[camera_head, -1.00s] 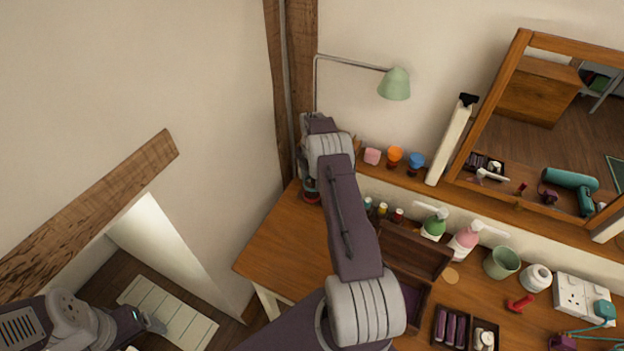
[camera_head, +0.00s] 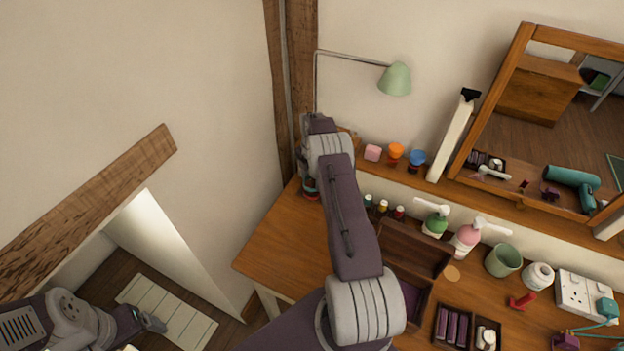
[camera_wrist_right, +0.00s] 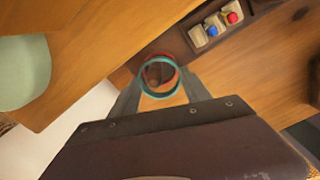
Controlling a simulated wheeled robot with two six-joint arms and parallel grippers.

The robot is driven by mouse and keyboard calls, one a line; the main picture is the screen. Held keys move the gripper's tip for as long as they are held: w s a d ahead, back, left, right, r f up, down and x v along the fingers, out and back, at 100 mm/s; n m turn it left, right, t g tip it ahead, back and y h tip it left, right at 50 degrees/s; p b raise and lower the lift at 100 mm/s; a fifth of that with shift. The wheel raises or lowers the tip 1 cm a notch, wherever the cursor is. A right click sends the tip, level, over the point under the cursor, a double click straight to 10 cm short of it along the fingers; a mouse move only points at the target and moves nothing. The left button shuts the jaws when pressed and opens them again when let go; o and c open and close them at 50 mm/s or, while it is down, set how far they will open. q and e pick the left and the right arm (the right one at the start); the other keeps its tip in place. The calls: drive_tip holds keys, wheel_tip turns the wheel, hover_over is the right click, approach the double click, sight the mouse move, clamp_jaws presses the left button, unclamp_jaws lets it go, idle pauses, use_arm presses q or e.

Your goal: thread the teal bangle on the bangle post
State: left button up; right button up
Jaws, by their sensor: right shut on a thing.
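The teal bangle (camera_wrist_right: 160,97) is held upright-on to the camera between the two fingers of my right gripper (camera_wrist_right: 160,88), seen in the right wrist view as a ring. Through and just behind it show a red ring (camera_wrist_right: 168,57) and a brown round shape (camera_wrist_right: 157,73), which looks like the bangle post's top. I cannot tell whether the bangle is around the post or only in line with it. In the head view my right wrist hides the fingers and the bangle; a bit of red (camera_head: 311,195) shows below it. My left gripper (camera_head: 153,323) is at lower left, away from the table, its jaws unclear.
The wooden dressing table (camera_head: 285,240) has bare wood at its left end. A green lamp (camera_head: 395,79) hangs above. Small bottles (camera_head: 383,206), a green pump bottle (camera_head: 435,222), a pink one (camera_head: 466,238) and an open wooden box (camera_head: 414,249) stand right of my right arm.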

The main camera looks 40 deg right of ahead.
drive_tip(key=shift+f+b, duration=0.65)
drive_tip(key=shift+f, duration=0.3)
drive_tip(key=o, duration=1.4)
wheel_tip(320, 180, up, 9)
drive_tip(key=shift+r+b, duration=0.1)
drive_tip(key=shift+b, duration=0.3)
